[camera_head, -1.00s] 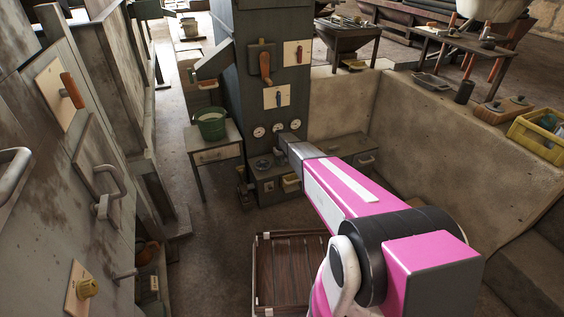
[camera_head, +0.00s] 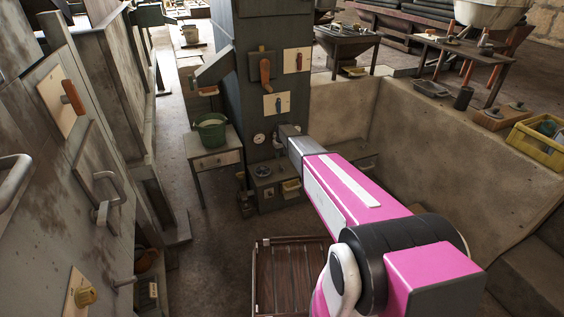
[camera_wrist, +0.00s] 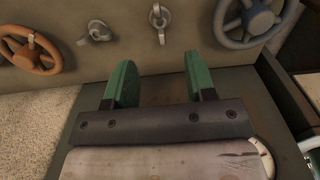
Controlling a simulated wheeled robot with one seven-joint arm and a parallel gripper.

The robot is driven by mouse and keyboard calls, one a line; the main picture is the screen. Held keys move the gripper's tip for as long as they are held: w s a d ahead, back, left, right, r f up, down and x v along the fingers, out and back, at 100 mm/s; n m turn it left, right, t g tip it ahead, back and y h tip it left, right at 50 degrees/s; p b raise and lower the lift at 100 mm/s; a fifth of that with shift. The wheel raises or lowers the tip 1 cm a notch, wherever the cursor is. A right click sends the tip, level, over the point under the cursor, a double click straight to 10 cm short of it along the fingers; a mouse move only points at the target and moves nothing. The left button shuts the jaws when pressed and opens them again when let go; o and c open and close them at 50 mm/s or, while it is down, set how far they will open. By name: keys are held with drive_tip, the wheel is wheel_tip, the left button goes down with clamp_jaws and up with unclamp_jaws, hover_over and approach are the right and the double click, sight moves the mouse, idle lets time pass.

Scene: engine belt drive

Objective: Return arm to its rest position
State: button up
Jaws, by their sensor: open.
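My gripper shows in the wrist view (camera_wrist: 160,85) with two green fingers set wide apart and nothing between them. Beyond the fingers is a grey panel with an orange handwheel (camera_wrist: 32,52) at the left, a blue-grey handwheel (camera_wrist: 248,22) at the right, and two small metal fittings between them. In the head view my pink and grey arm reaches forward from the lower right toward the dark control cabinet (camera_head: 275,50). The gripper's fingers cannot be made out there, as the arm hides them.
A green bucket (camera_head: 211,130) stands on a small table (camera_head: 216,158) left of the cabinet. Grey panels with handles line the left side. A low concrete wall (camera_head: 440,135) runs along the right, with a yellow crate (camera_head: 540,142) on it.

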drive_tip(key=shift+r, duration=0.6)
drive_tip(key=s+d+r+m, duration=0.1)
drive_tip(key=s+d+r, duration=0.2)
drive_tip(key=s, duration=1.2)
drive_tip(key=s+d+r+m, duration=0.1)
drive_tip(key=s+d+r, duration=0.2)
drive_tip(key=s+r, duration=0.5)
drive_tip(key=s+d+r+m, duration=0.1)
drive_tip(key=s+d+r, duration=0.3)
drive_tip(key=s, duration=1.8)
wheel_tip(320, 180, up, 3)
drive_tip(key=shift+s+f+m, duration=0.15)
drive_tip(key=shift+s+m, duration=0.05)
drive_tip(key=shift+m, duration=0.2)
